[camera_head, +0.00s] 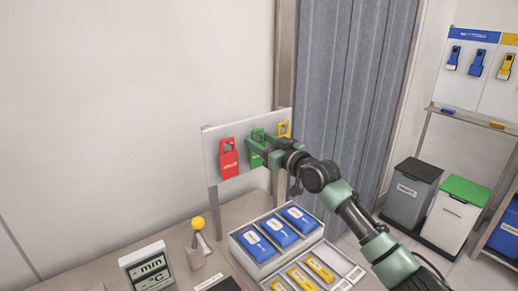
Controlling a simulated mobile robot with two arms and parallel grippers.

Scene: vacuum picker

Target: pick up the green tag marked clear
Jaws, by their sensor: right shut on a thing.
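The green tag (257,135) hangs on a white board (212,143), between a red tag (229,160) and a yellow tag (284,129). My right gripper (264,149) is at the board, shut on the green tag. The gripper covers part of the green tag, and the lettering on it is too small to read. The tag's top loop shows above the gripper. My left gripper is not in view.
Below the board are a tray of blue devices (279,231) and a tray of yellow devices (299,279). A yellow-knobbed lever (198,224) and a display showing mm and °C (148,265) stand to the left. Bins (409,190) stand at the right.

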